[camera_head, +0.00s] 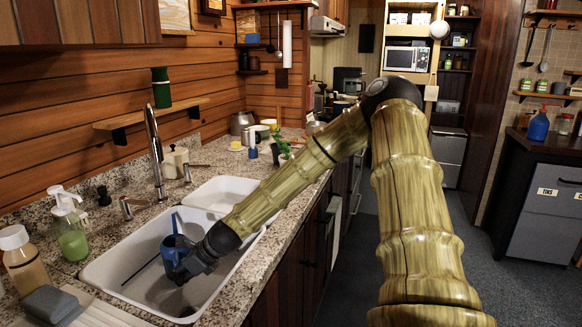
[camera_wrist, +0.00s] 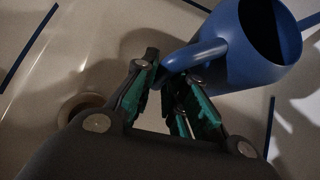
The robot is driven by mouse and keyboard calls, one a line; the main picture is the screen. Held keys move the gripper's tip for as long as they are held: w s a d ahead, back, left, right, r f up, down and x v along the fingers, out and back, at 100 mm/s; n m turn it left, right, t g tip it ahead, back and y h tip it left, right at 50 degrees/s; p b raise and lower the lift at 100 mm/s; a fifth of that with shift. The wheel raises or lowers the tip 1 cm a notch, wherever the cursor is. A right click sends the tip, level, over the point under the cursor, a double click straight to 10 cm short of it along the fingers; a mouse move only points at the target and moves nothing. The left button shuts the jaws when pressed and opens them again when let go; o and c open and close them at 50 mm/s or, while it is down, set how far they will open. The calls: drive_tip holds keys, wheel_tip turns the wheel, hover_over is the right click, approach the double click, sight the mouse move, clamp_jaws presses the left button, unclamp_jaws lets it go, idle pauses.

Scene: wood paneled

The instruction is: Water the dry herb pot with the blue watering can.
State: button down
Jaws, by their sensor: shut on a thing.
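The blue watering can (camera_head: 174,247) is low inside the left basin of the sink (camera_head: 113,270). My gripper (camera_head: 184,272) reaches down into that basin beside the can. In the wrist view my gripper (camera_wrist: 163,88) has its green-padded fingers closed around the handle of the watering can (camera_wrist: 245,62). The can's round open top faces the camera. I cannot tell whether the can touches the basin floor. Green herbs (camera_head: 282,148) stand on the counter beyond the sink; they are small, and I cannot tell which pot is dry.
The tap (camera_head: 154,150) rises behind the basins. An empty second basin (camera_head: 222,190) lies beyond. A green soap bottle (camera_head: 72,240), an amber bottle (camera_head: 25,262) and a grey sponge (camera_head: 50,304) stand at the left. Cups and a kettle (camera_head: 241,123) crowd the far counter.

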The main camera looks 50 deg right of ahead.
sight(176, 261)
drive_tip(key=shift+r, duration=0.2)
drive_tip(key=shift+r+p, duration=2.35)
